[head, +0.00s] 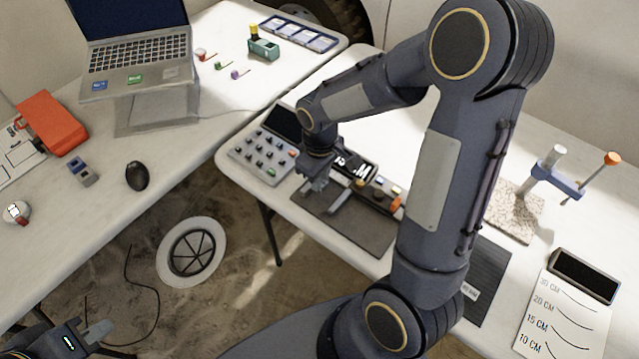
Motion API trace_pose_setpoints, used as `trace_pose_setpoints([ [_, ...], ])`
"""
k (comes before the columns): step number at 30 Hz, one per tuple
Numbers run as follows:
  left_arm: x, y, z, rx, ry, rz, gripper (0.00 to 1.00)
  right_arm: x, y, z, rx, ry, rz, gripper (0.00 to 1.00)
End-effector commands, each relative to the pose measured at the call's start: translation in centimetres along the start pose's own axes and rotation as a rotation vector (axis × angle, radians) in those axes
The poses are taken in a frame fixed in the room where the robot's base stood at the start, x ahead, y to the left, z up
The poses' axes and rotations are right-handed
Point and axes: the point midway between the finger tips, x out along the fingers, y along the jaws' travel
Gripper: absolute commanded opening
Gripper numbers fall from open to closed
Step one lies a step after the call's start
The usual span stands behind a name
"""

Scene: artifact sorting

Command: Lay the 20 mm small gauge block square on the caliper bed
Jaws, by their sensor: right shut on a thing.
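My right gripper (314,186) points down over the left end of a dark flat plate (352,232), and its jaws are shut on a small metallic thing. The held thing is mostly hidden by the fingers, so I cannot read its size or tell whether it touches the surface below. A light grey bar (357,192) lies on the plate just right of the gripper, apparently part of the caliper bed. A display with white digits (353,167) stands behind it. My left gripper (72,342) is at the bottom left corner, partly cut off, its jaws unclear.
A grey panel of knobs (262,156) is left of the plate. Small coloured pieces and an orange item (396,204) sit at its right. My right arm covers the table's middle. A stone-topped stand (515,212) and a centimetre chart (562,318) are further right.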

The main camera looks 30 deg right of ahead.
Motion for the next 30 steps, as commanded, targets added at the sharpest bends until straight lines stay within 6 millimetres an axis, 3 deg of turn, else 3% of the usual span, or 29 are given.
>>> trace_pose_setpoints([
  [9,0.3,-0.1,0.2,0.000,0.000,0.000,0.00,3.6,0.3,-0.4,0.000,-0.003,-0.001,0.00],
  [21,0.7,-0.3,0.4,0.000,0.000,0.000,0.00,4.2,0.3,-0.4,0.001,0.000,0.000,0.00],
  [22,0.6,-0.3,0.3,0.000,0.000,0.000,0.00,4.0,0.3,-0.4,0.001,0.000,0.000,0.25],
  [26,0.6,-0.2,0.3,0.000,0.000,0.000,0.00,4.0,0.3,-0.4,0.001,0.000,0.000,0.42],
  [30,0.5,-0.2,0.3,0.000,0.000,0.000,0.00,4.0,0.3,-0.4,0.001,0.000,0.000,0.42],
])
